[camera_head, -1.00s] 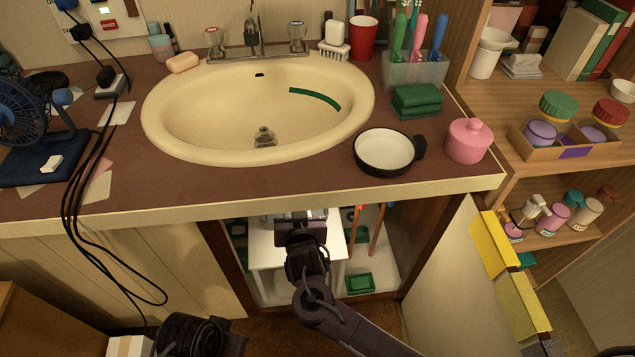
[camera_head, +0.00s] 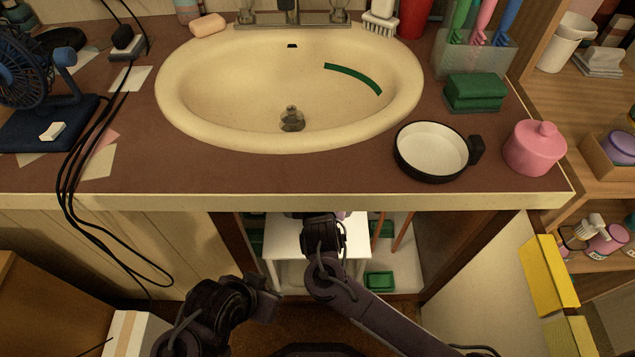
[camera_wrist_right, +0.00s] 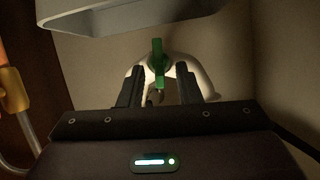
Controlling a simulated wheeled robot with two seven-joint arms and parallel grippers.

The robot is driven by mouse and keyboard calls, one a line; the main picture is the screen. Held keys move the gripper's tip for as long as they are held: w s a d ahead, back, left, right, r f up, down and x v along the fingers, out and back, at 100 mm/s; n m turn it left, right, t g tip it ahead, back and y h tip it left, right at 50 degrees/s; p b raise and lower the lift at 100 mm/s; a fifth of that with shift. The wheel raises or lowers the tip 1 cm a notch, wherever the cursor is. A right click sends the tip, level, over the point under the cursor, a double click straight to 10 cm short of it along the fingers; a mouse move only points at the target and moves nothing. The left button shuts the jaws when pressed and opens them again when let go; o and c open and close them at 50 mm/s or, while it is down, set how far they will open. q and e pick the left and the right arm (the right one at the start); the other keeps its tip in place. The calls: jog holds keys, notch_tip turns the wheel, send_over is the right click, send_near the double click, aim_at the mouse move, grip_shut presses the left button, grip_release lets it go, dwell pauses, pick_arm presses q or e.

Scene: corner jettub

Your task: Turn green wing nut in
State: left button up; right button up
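The green wing nut (camera_wrist_right: 158,58) shows in the right wrist view, its wings upright, in front of a white curved pipe (camera_wrist_right: 205,82). My right gripper (camera_wrist_right: 159,70) is open, with one finger on each side of the nut's line and a gap on both sides. I cannot tell how far the nut lies between the fingertips. In the head view my right arm reaches into the open cabinet under the sink, and its fingers are hidden by the counter. My left gripper (camera_head: 264,294) is in front of the cabinet, away from the nut; its fingers are unclear.
A pale overhanging body (camera_wrist_right: 130,14) is above the nut. A yellow-orange part (camera_wrist_right: 13,90) is at the left of the wrist view. The counter edge (camera_head: 300,202) is above my right arm. A white stand (camera_head: 278,240) and green tray (camera_head: 379,281) are inside the cabinet.

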grip_shut()
jog(key=shift+d, duration=0.1)
jog(key=shift+d+f+m+t+y, duration=0.25)
jog(key=shift+m+t+y, duration=0.2)
jog(key=shift+m+y, duration=1)
jog(key=shift+d+f+m+t+y, duration=0.25)
jog(key=shift+m+t+y, duration=0.25)
jog(key=shift+m, duration=1.7)
jog(key=shift+d+f+m+t+y, duration=0.3)
jog(key=shift+m+y, duration=0.85)
jog(key=shift+m, duration=0.7)
jog(key=shift+a, duration=0.1)
